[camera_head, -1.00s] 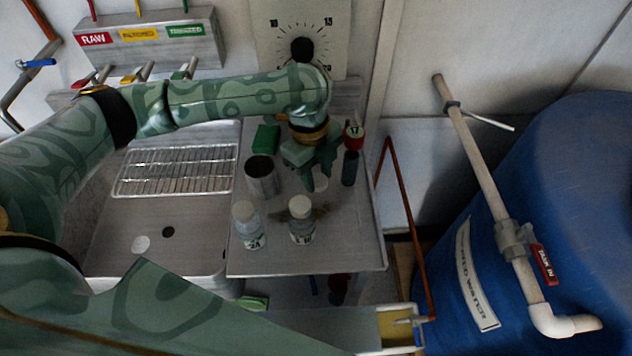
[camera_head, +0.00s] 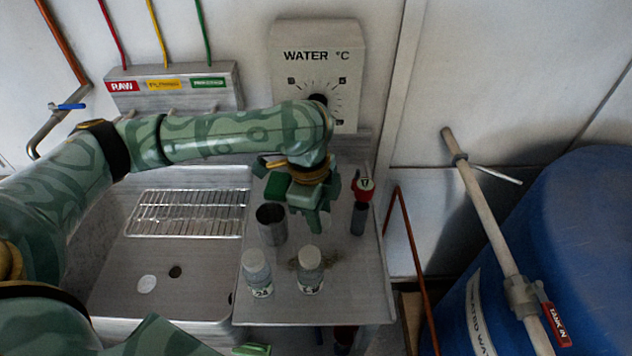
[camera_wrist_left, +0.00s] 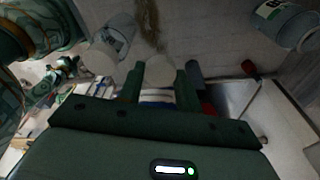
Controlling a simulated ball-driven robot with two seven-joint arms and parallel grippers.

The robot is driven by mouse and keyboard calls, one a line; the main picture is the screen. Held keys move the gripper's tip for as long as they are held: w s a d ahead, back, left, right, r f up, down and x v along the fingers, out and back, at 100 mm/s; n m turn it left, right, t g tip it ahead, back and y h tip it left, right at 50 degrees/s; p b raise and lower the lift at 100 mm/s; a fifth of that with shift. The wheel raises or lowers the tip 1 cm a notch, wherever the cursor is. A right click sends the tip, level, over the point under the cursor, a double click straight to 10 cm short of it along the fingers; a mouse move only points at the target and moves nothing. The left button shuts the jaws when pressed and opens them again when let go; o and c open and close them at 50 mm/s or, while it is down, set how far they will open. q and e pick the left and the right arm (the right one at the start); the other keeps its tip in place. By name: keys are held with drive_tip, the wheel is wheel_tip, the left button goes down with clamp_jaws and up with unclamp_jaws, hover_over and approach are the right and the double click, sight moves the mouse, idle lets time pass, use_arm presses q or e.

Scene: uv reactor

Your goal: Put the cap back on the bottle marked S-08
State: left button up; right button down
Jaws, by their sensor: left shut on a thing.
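Two small clear bottles with pale tops stand on the steel counter: a left bottle (camera_head: 258,275) and a right bottle (camera_head: 309,272). Their labels are too small to read surely, so I cannot tell which is S-08. My left gripper (camera_head: 314,229) points down just behind the right bottle, apart from it. In the left wrist view its fingers (camera_wrist_left: 160,82) are shut on a pale round thing that looks like a white cap (camera_wrist_left: 160,70). A bottle with a green label (camera_wrist_left: 287,25) shows at that view's top right.
A dark cylinder with a red top (camera_head: 361,200) stands to the right. The sink (camera_head: 205,300) with its wire rack (camera_head: 188,213) lies left. The front right counter is clear.

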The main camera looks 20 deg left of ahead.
use_arm(q)
drive_tip(key=s+a+r+n, duration=0.1)
drive_tip(key=n, duration=0.3)
drive_tip(key=s+a+r+n+t, duration=0.1)
drive_tip(key=s+r+n, duration=0.1)
drive_tip(key=n, duration=0.3)
drive_tip(key=s+r+n+y, duration=0.1)
drive_tip(key=r+n, duration=0.1)
drive_tip(key=n, duration=0.2)
drive_tip(key=shift+s+a+t, duration=0.3)
drive_tip(key=shift+s+a, duration=0.1)
drive_tip(key=n, duration=0.2)
drive_tip(key=s+r+n, duration=0.1)
drive_tip(key=n, duration=0.1)
drive_tip(key=shift+s+a+y, duration=0.1)
drive_tip(key=shift+a+y, duration=0.25)
drive_tip(key=shift+y, duration=0.05)
